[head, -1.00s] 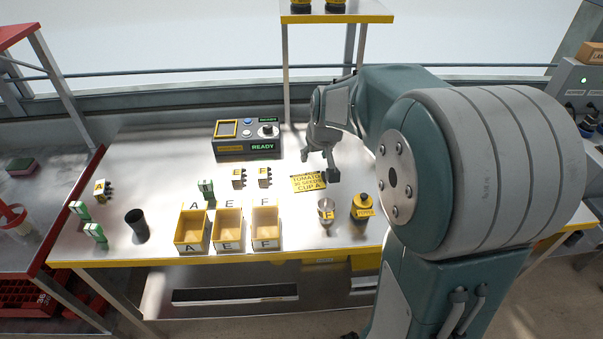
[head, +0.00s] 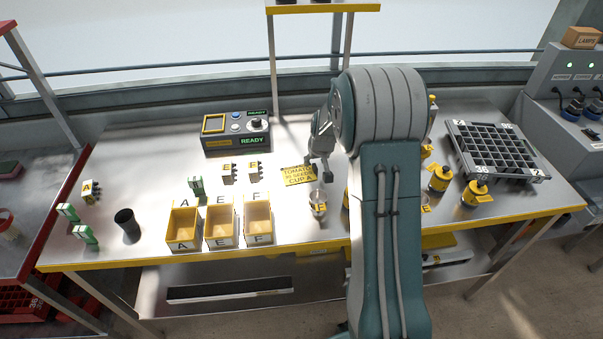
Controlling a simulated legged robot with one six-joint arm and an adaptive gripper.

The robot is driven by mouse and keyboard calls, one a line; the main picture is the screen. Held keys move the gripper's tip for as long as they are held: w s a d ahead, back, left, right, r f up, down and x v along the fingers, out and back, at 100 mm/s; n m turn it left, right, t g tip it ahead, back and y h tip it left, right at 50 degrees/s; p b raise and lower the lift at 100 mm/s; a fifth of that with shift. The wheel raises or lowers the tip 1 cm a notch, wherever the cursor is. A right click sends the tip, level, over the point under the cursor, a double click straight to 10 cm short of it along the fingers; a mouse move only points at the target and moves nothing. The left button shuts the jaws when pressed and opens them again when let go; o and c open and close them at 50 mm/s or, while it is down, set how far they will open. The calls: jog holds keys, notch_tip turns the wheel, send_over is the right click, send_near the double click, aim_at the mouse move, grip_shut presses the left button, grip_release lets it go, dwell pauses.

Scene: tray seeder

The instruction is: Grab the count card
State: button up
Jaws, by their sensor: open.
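The count card (head: 297,176) is a flat yellow card with black print reading TOMATO, SEEDS and CUP A. It lies on the steel bench, right of the middle, behind a small clear cup (head: 318,203). My gripper (head: 317,169) is open, with its fingers pointing down at the card's right edge. The fingers look empty. I cannot tell their exact height above the card or whether they touch it.
Yellow cups A, E and F (head: 220,241) stand in front left of the card. A control box (head: 235,134) reading READY stands behind. A dark tumbler (head: 127,225) is at left. A celled tray (head: 497,150) and yellow-capped bottles (head: 440,178) are at right.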

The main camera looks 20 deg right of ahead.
aim_at(315, 166)
jog(key=x, duration=0.4)
jog(key=shift+s+d, duration=0.1)
jog(key=shift+d, duration=0.15)
jog(key=shift+a, duration=0.1)
grip_shut()
